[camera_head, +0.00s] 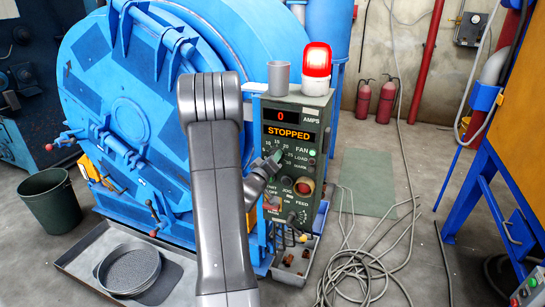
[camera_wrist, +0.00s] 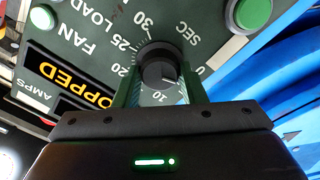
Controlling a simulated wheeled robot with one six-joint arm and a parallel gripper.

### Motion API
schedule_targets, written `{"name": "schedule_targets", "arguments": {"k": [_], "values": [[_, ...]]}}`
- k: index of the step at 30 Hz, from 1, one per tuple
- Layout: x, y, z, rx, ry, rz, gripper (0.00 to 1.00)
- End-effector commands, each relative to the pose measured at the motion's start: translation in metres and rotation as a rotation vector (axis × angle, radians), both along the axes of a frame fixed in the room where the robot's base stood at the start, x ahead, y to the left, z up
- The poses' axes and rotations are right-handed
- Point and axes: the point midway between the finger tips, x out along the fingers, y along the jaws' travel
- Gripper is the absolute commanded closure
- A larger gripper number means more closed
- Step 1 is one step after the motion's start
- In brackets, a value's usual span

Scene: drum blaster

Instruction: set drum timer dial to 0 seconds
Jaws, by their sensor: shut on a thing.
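The timer dial (camera_wrist: 158,66) is a round black knob on the green control panel (camera_head: 290,108). In the wrist view its printed scale shows 30, 25, 20, 10 and 0, with SEC beside it. A short pale mark shows on the knob's lower right, towards the 0 side; I cannot tell the exact reading. My gripper (camera_wrist: 160,88) is shut on the dial, one finger on each side. The fingers and gripper body hide part of the lower scale. In the head view my gripper (camera_head: 276,153) reaches the panel and mostly hides the dial.
The panel displays read 0 AMPS (camera_head: 281,115) and STOPPED (camera_head: 290,133). A green FAN button (camera_head: 312,153) and a red button (camera_head: 304,187) are close by. A grey cup (camera_head: 278,78) and red beacon (camera_head: 316,68) stand on top. Loose cables (camera_head: 360,265) lie on the floor.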

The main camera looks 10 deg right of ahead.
Motion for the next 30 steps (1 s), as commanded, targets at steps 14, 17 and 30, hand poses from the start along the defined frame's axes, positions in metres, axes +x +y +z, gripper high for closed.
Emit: {"name": "schedule_targets", "arguments": {"k": [14, 17, 30], "values": [[-0.0008, 0.0004, -0.0025, -0.154, 0.111, 0.000, 0.86], [-0.0009, 0.0003, -0.0028, -0.163, 0.117, 0.000, 0.86], [-0.0008, 0.0002, -0.0029, -0.165, 0.118, 0.000, 0.51]]}}
